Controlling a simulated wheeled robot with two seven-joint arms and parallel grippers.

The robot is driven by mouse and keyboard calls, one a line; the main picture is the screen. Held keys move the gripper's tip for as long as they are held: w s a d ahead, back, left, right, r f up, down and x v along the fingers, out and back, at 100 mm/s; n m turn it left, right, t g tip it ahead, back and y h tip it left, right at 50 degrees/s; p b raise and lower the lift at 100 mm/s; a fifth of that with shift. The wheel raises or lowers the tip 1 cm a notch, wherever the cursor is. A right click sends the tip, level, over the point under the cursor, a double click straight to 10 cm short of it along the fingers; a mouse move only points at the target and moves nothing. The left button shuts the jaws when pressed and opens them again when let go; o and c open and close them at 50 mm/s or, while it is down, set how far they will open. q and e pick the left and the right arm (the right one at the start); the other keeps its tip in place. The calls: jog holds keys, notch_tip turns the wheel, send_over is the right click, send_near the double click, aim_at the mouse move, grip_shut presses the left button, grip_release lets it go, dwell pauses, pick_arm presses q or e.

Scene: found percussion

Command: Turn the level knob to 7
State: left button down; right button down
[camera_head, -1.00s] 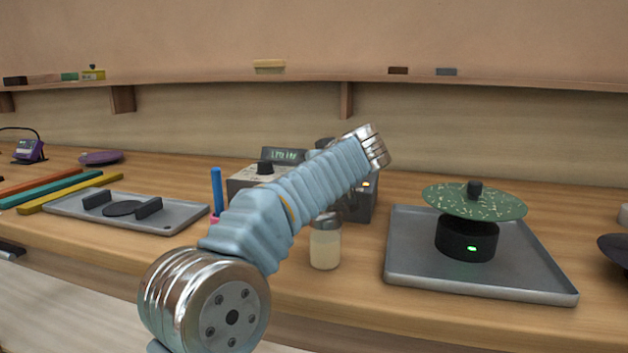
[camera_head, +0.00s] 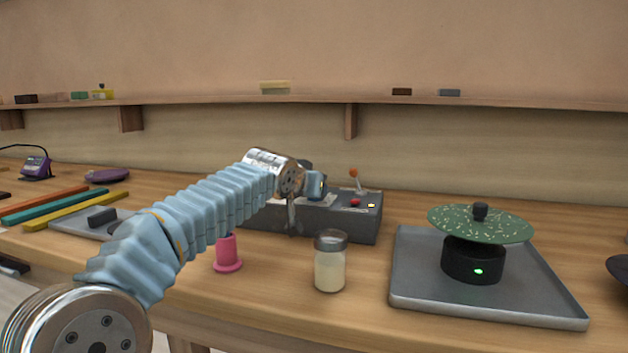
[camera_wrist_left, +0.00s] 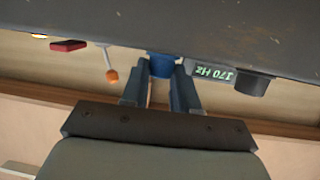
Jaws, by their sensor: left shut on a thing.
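A dark grey control box (camera_head: 340,222) stands on the bench in the head view, partly hidden behind my left arm. In the left wrist view it appears upside down along the top. A blue knob (camera_wrist_left: 161,65) on it sits between the two fingers of my left gripper (camera_wrist_left: 160,88), which is shut on it. The knob's pointer and scale numbers cannot be read. Beside it a small display (camera_wrist_left: 218,73) reads 170 Hz, next to a black knob (camera_wrist_left: 254,86). My right gripper is not in view.
The box also carries an orange-tipped lever (camera_head: 353,173), a red button (camera_head: 355,202) and a lit yellow lamp (camera_head: 371,205). In front stand a jar (camera_head: 330,265) and a pink holder (camera_head: 227,255). A grey tray (camera_head: 412,290) is at right.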

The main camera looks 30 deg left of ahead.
pick_arm(q)
jog(key=shift+m+h+p, duration=0.35)
jog(key=shift+m+h, duration=0.05)
jog(key=shift+h, duration=0.1)
jog(key=c, duration=0.9)
grip_release()
jog(key=shift+o, duration=0.2)
jog(key=shift+s, duration=0.1)
jog(key=b+v, duration=0.2)
jog(key=v, duration=1.1)
jog(key=shift+s, duration=0.3)
